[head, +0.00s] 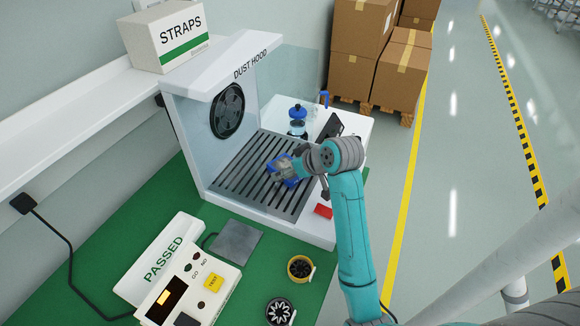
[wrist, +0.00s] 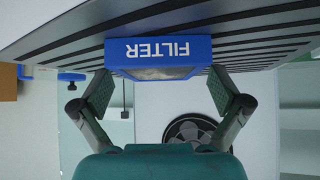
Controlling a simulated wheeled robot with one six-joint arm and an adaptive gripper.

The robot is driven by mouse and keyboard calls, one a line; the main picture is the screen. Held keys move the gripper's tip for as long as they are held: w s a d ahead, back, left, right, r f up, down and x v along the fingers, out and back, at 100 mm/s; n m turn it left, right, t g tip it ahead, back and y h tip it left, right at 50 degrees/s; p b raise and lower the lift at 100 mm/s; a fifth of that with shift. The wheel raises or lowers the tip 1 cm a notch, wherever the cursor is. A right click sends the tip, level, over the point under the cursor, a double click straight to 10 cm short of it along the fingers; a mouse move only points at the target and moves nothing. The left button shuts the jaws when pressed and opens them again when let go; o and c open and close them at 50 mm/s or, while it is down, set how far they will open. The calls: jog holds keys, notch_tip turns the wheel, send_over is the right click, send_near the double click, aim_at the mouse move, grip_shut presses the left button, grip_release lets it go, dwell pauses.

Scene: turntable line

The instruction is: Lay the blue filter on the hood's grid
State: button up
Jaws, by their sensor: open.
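The blue filter (head: 279,181) lies on the slatted grid (head: 240,179) of the dust hood (head: 200,78), toward the grid's right side. It is partly hidden by my gripper (head: 287,168). In the wrist view the filter (wrist: 157,50) shows its lettered blue edge upside down against the dark slats of the grid (wrist: 262,38). My gripper (wrist: 161,92) is open there, one finger to each side of the filter, with visible gaps. Any contact on the filter's hidden side cannot be seen.
A blue-topped bottle (head: 297,120) stands behind the grid. A tester (head: 190,287), a grey plate (head: 236,241) and a yellow cup-like part (head: 300,268) sit on the green mat (head: 110,238). Boxes (head: 375,55) stand beyond.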

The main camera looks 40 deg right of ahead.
jog(key=shift+r, duration=0.1)
jog(key=shift+s+r, duration=0.15)
jog(key=shift+r, duration=0.05)
jog(key=v, duration=1.1)
jog(key=shift+s+r, duration=0.2)
jog(key=shift+s, duration=0.05)
